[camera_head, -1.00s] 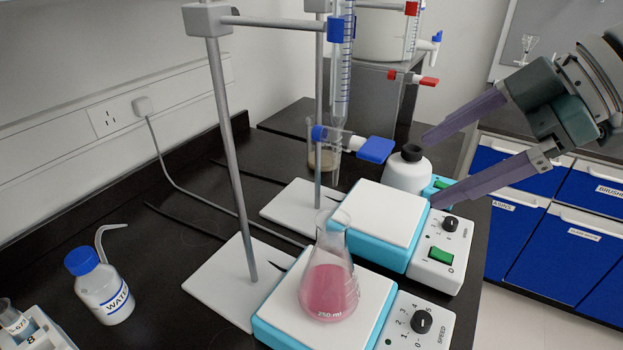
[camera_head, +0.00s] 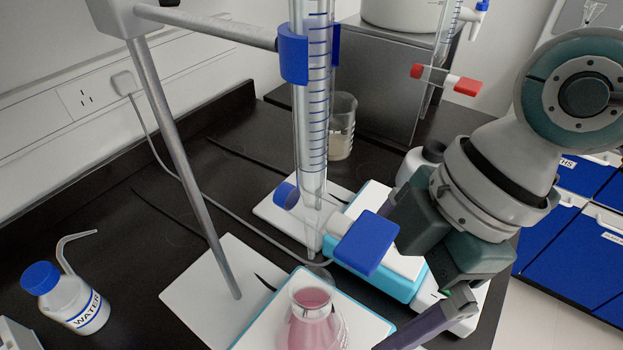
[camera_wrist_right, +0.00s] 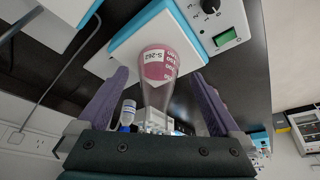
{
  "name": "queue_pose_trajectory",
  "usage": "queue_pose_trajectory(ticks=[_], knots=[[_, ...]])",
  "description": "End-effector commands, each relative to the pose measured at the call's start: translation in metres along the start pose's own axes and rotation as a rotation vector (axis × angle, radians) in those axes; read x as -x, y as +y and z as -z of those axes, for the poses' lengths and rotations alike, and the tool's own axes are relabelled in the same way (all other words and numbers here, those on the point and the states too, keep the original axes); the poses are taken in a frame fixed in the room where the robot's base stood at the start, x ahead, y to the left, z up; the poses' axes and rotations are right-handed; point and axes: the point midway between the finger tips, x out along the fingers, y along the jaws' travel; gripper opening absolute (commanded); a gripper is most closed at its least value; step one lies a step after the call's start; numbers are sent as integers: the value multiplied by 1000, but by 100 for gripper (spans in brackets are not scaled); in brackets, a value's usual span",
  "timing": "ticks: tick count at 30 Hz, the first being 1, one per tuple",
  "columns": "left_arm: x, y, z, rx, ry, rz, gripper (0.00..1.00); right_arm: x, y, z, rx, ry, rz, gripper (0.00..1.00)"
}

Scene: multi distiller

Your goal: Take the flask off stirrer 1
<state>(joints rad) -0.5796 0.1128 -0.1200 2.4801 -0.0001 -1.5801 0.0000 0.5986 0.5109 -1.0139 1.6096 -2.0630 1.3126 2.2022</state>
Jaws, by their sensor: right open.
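The conical flask (camera_head: 312,325) with pink liquid stands upright on the white plate of the near stirrer (camera_head: 258,328), at the lower middle of the head view. Its lower part is cut off by the frame. My right gripper (camera_head: 425,322) is just right of the flask, with one finger hidden or out of frame. In the right wrist view my open gripper (camera_wrist_right: 160,78) has one purple finger on each side of the flask (camera_wrist_right: 158,88); I see no clear contact. The stirrer (camera_wrist_right: 140,32) is beyond it. My left gripper is not in view.
A glass burette (camera_head: 313,110) in a blue clamp with a blue tap (camera_head: 367,243) hangs above and behind the flask, close to my right arm. A stand rod (camera_head: 185,165) rises at left. A second stirrer (camera_head: 375,275) is behind. A water bottle (camera_head: 70,300) stands left.

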Motion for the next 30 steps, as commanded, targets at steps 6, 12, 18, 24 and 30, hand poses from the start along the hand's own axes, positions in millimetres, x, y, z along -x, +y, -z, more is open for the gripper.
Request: queue_pose_trajectory(ticks=[6, 12, 18, 24, 30], knots=[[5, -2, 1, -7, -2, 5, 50, -6, 0, 17, 0, 0, 1, 100], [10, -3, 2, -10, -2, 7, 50, -22, 0, 44, -1, 1, 2, 100], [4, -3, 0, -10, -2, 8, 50, -47, 0, 41, -2, 0, 1, 100], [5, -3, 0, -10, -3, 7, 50, -48, 0, 41, -1, 0, -1, 100], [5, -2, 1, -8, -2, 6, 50, -48, 0, 41, -1, -1, -1, 82]])
